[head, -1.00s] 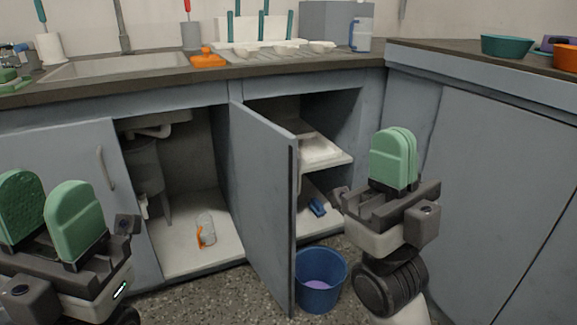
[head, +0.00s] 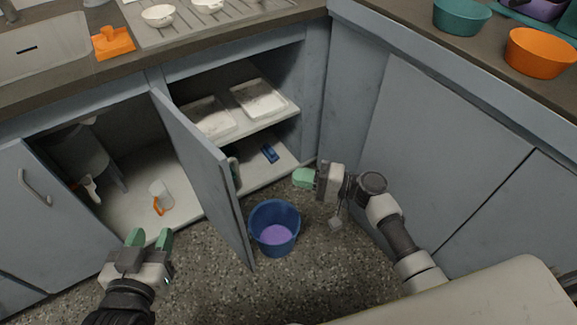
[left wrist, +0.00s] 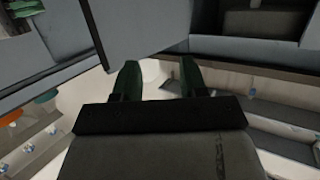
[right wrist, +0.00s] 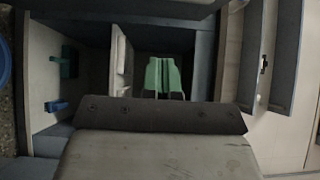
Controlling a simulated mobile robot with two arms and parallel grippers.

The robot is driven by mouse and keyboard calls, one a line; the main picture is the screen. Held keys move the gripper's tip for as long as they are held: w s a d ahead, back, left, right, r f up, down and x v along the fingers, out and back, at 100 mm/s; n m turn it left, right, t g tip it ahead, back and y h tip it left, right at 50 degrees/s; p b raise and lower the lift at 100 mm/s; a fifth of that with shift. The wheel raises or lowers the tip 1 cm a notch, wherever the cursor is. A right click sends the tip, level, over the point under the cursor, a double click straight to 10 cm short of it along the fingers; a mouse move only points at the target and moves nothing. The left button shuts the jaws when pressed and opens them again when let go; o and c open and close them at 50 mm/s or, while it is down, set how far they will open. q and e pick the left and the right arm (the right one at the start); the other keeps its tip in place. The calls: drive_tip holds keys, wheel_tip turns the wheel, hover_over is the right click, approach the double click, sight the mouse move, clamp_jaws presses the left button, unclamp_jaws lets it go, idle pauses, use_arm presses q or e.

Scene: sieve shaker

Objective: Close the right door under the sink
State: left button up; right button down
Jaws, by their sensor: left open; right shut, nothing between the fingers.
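The right door under the sink (head: 205,165) is grey and stands wide open, jutting out from the divider between two cabinet openings. Its handle (head: 234,175) shows partly on its right face. My right gripper (head: 303,178) is shut and empty, right of the door and apart from it, pointing left. Its closed green fingers show in the right wrist view (right wrist: 163,76), with the shelf compartment beyond. My left gripper (head: 149,240) is open and empty, left of the door and low in front of the sink cabinet opening. Its spread fingers show in the left wrist view (left wrist: 157,78).
A blue bucket (head: 262,240) with something purple inside stands on the floor just right of the door. A jar with an orange part (head: 160,195) stands inside the sink cabinet. The left door (head: 50,225) is at the left. Shelves hold white trays (head: 258,98).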

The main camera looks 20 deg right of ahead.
use_arm(q)
drive_tip(key=shift+w+d+r+t+h+b, duration=0.2)
drive_tip(key=shift+r+t, duration=0.4)
drive_tip(key=shift+r, duration=0.05)
drive_tip(key=shift+w+d+r+t+h+b, duration=0.15)
drive_tip(key=shift+w+r+t+h, duration=0.05)
drive_tip(key=shift+r+t, duration=0.4)
use_arm(e)
drive_tip(key=w+a, duration=0.2)
drive_tip(key=a, duration=0.9)
drive_tip(key=shift+w+a, duration=0.15)
drive_tip(key=shift+w, duration=0.25)
drive_tip(key=shift+s, duration=0.1)
